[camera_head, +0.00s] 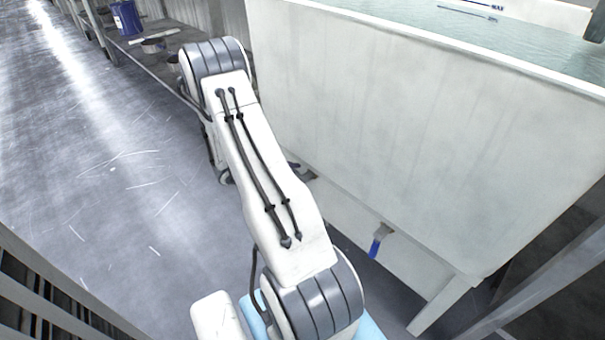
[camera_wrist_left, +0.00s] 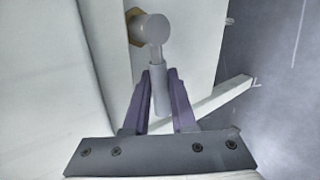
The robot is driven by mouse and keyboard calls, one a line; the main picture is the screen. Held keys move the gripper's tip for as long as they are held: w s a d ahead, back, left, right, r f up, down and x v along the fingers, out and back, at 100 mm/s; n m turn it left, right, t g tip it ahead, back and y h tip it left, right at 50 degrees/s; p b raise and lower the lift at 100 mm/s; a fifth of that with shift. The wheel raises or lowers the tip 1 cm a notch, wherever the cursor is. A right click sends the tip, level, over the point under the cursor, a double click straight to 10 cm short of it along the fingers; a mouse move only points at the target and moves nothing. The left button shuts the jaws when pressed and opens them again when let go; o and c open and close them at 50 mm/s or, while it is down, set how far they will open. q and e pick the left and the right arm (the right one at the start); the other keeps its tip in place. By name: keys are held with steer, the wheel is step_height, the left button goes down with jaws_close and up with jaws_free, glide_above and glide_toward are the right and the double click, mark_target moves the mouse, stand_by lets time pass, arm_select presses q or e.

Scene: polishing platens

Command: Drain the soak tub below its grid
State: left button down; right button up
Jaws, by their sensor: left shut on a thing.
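The soak tub (camera_head: 430,120) is a large white tank on the right of the head view, with water (camera_head: 440,25) close under its rim. No grid can be made out. A blue-handled valve (camera_head: 377,243) hangs under the tub, with no gripper on it. In the left wrist view, a valve (camera_wrist_left: 152,30) with a brass fitting has a grey lever (camera_wrist_left: 158,92) pointing down the picture. My left gripper (camera_wrist_left: 160,78) is shut on this lever, one purple finger on each side. In the head view my left arm hides this gripper and lever. My right gripper is out of view.
A tub leg (camera_head: 445,305) stands at the lower right. Blue marks (camera_head: 480,8) show on the tub's far inner wall. A low shelf (camera_head: 150,60) with a blue bucket (camera_head: 126,18) is at the back left. The scratched grey floor (camera_head: 100,180) on the left is clear.

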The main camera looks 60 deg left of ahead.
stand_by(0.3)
arm_select(q)
steer(key=c, duration=1)
jaws_free()
steer(key=shift+s+r, duration=0.1)
steer(key=p+v, duration=0.4)
steer(key=v, duration=0.6)
steer(key=shift+s, duration=0.2)
steer(key=shift+s, duration=0.1)
